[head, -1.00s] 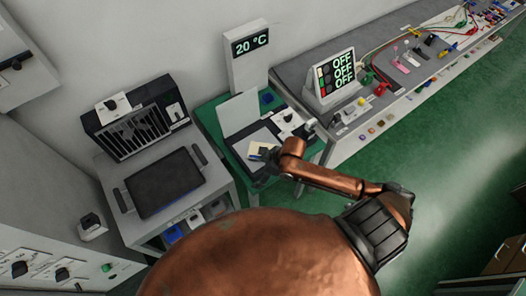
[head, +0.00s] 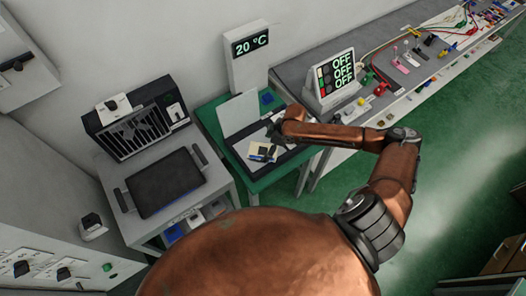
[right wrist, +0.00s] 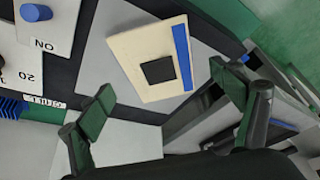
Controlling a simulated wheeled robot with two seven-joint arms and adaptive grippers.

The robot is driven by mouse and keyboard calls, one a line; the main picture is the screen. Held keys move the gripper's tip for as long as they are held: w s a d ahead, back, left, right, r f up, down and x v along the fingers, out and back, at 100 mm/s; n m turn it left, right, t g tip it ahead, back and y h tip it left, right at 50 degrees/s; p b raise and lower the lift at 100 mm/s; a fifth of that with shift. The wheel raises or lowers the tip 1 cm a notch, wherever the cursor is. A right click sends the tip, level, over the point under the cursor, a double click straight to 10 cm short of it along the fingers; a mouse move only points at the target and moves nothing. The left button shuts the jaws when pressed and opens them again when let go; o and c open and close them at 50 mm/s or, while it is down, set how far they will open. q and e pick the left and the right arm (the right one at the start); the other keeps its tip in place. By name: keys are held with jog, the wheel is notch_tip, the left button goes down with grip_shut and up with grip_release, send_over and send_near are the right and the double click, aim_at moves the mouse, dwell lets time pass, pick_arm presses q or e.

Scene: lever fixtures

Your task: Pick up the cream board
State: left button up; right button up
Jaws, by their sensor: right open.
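The cream board (right wrist: 140,48) has a black square and a blue strip along one edge. In the right wrist view it lies on a grey plate (right wrist: 105,70), ahead of my open right gripper (right wrist: 165,105) and between the lines of its fingers. In the head view the board (head: 257,147) lies on the small green table, and my right gripper (head: 272,142) is above and beside it, partly covering that area. The fingers hold nothing, and a gap shows between them and the board. My left gripper is not in view.
The green table (head: 207,117) also carries a black device with a raised lid (head: 238,113). A temperature display (head: 250,45) stands behind. A grey bench with an OFF panel (head: 335,80) is to the right. A dark press-like plate (head: 166,182) is left.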

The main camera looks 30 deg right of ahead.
aim_at(263, 152)
jog(key=shift+x, duration=1.2)
jog(key=shift+c, duration=0.7)
jog(key=c, duration=1.3)
jog(key=shift+w+r, duration=0.1)
